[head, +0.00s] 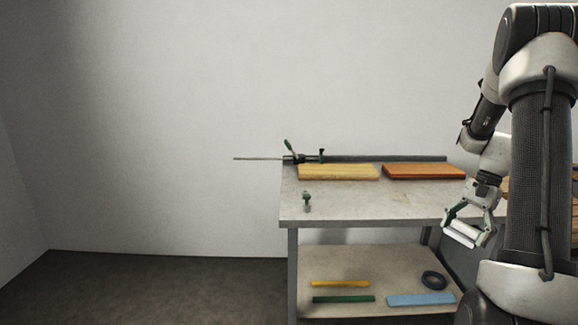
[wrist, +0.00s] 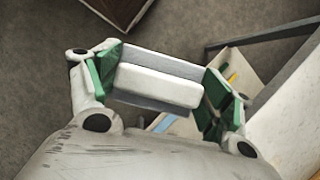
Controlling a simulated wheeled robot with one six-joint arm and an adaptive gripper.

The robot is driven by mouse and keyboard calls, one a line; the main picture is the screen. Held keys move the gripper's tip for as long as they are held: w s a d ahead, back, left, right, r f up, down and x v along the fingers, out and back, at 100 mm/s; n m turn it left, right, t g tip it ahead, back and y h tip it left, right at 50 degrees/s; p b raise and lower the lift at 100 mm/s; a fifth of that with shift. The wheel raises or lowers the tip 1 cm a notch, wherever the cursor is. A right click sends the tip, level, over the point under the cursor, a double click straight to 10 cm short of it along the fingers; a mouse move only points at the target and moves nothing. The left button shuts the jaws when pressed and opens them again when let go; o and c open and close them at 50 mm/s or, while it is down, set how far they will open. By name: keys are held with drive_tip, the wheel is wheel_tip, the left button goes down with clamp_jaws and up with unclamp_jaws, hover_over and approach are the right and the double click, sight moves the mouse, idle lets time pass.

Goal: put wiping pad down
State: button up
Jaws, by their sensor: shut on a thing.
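My gripper (head: 468,226) is at the right of the head view, beside the front right corner of the workbench. It is shut on the wiping pad (head: 460,236), a white block with a grey layer. In the wrist view the wiping pad (wrist: 160,86) is clamped between the two green-padded fingers of my gripper (wrist: 158,88). It is held in the air, with dark floor below it and the bench's edge to the right. The pad looks slightly tilted in the head view.
The workbench top (head: 350,205) holds a yellowish board (head: 338,172), an orange-brown board (head: 424,171), a long bar clamp (head: 385,158) and a small green-topped bottle (head: 306,200). The lower shelf (head: 370,275) holds yellow (head: 340,284), green (head: 343,299) and light-blue (head: 420,300) strips and a dark ring (head: 434,280).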

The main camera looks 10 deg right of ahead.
drive_tip(key=w+a+f+n+g+h, duration=0.1)
drive_tip(key=w+a+f+n, duration=0.2)
drive_tip(key=a, duration=0.5)
drive_tip(key=w+a+f+n+h, duration=0.1)
drive_tip(key=w+a+f+n, duration=0.2)
drive_tip(key=a+n, duration=0.3)
drive_tip(key=w+a+f+n+g+h, duration=0.1)
drive_tip(key=w+a+f+n+h, duration=0.1)
drive_tip(key=a, duration=0.9)
wheel_tip(320, 180, down, 2)
drive_tip(key=w+n, duration=0.1)
drive_tip(key=n, duration=0.1)
drive_tip(key=shift+w+a+f+n+g, duration=0.25)
drive_tip(key=shift+w+a+n+g, duration=0.05)
drive_tip(key=shift+a, duration=0.05)
